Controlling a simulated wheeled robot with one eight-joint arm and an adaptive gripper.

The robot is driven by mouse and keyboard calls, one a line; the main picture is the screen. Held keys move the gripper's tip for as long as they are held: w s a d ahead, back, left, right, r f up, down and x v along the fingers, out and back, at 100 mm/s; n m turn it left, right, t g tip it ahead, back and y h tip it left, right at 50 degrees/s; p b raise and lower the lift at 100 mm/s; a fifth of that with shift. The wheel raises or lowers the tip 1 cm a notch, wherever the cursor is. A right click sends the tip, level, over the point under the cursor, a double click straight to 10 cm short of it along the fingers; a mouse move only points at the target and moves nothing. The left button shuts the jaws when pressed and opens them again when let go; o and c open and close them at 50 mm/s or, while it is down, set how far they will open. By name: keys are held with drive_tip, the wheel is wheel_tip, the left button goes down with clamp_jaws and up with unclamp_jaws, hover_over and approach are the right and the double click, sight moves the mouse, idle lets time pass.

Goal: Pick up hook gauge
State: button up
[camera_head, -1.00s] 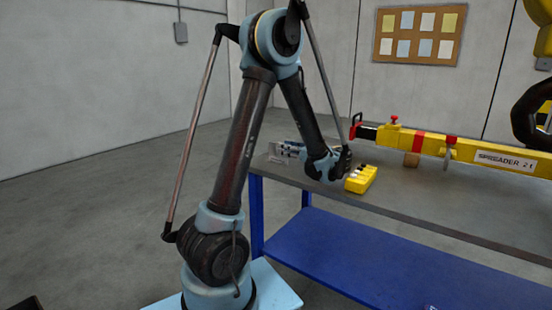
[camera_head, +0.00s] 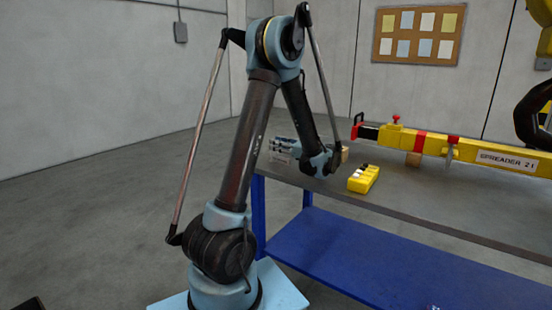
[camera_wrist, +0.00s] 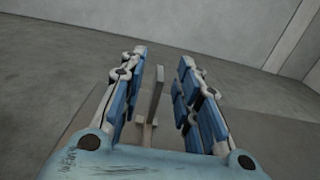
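A thin upright grey piece (camera_wrist: 155,97), which looks like the hook gauge, shows in the wrist view between my fingers and a little beyond them. A small light-brown block (camera_wrist: 147,131) is at its foot. I cannot tell whether the two are joined. My gripper (camera_wrist: 160,72) is open, with blue-padded fingers on either side of the grey piece and a clear gap to it. In the head view my gripper (camera_head: 281,147) is over the table's left end. The gauge cannot be made out there.
The grey-topped table (camera_head: 420,200) has a blue lower shelf (camera_head: 350,265). A wooden block (camera_head: 344,153) lies just behind the wrist. A long yellow spreader bar (camera_head: 470,150) crosses the table's right part.

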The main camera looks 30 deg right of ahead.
drive_tip(key=shift+w+a, duration=0.1)
drive_tip(key=shift+w, duration=0.1)
clamp_jaws()
drive_tip(key=shift+r, duration=0.1)
wheel_tip(320, 180, up, 10)
drive_tip(key=shift+f, duration=0.1)
idle(0.6)
